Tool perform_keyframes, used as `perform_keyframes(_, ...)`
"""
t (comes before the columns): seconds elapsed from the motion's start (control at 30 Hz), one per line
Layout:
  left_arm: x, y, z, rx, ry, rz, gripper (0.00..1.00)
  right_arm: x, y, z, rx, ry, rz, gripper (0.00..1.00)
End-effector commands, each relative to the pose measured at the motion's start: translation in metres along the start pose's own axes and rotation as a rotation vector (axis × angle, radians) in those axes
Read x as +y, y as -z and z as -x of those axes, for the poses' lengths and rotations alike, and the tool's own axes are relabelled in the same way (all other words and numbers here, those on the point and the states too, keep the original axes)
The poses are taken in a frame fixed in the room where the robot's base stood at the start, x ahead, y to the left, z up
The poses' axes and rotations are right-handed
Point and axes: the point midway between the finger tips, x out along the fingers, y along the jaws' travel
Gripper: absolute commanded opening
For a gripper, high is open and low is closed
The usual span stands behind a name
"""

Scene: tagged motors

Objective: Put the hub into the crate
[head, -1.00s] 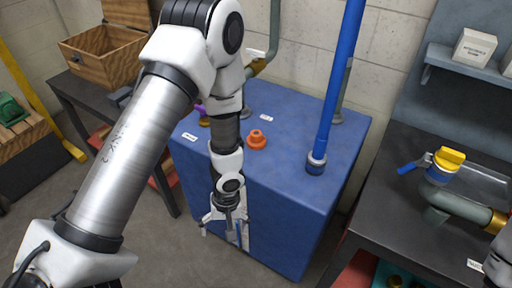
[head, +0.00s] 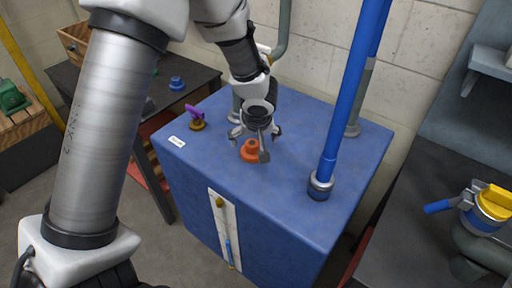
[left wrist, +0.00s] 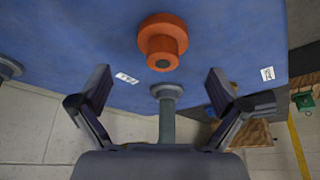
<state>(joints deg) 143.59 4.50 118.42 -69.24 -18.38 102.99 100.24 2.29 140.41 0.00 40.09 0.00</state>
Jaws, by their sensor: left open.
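The orange hub (head: 250,151) stands on top of the blue cabinet (head: 295,125), near its middle. It also shows in the left wrist view (left wrist: 162,40), top centre, with a dark hole in its end. My left gripper (head: 256,138) is open over the hub and partly covers it in the head view. In the left wrist view its two fingers (left wrist: 159,88) are spread and empty, with the hub beyond the tips. The wooden crate (head: 74,40) is at the upper left, mostly hidden behind my left arm. My right gripper is not in view.
A blue upright pole (head: 345,110) rises from the cabinet's right side. A purple and gold part (head: 195,117) stands at its left, by a white label. A small blue part (head: 177,83) lies on the dark table (head: 190,68). A valve with a yellow cap (head: 493,202) is at the right.

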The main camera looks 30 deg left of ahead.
Motion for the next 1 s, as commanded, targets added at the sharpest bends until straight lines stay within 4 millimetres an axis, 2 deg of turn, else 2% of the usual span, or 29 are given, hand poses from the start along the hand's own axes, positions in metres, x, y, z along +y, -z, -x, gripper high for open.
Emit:
perform_keyframes(0.3, -0.005, 0.001, -0.050, -0.001, 0.000, 0.000, 0.99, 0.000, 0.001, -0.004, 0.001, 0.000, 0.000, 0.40)
perform_keyframes(0.53, -0.005, 0.002, -0.054, 0.000, -0.001, 0.000, 0.99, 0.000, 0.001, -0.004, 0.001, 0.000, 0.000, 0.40)
perform_keyframes(0.57, -0.005, 0.002, -0.054, 0.000, 0.000, 0.000, 0.95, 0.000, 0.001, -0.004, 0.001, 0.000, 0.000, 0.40)
perform_keyframes(0.6, -0.005, 0.002, -0.053, 0.000, -0.001, 0.000, 0.81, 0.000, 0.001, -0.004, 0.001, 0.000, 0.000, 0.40)
perform_keyframes(0.8, -0.005, 0.002, -0.054, -0.001, 0.000, 0.000, 0.12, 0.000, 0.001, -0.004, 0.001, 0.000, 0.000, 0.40)
perform_keyframes(0.87, -0.004, 0.002, -0.053, 0.000, -0.001, 0.000, 0.12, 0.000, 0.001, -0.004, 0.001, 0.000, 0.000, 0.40)
perform_keyframes(0.9, -0.004, 0.002, -0.053, 0.000, -0.001, 0.000, 0.04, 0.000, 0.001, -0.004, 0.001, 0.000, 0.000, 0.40)
perform_keyframes(1.0, -0.005, 0.002, -0.053, 0.000, -0.001, 0.000, 0.04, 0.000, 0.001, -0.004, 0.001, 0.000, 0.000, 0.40)
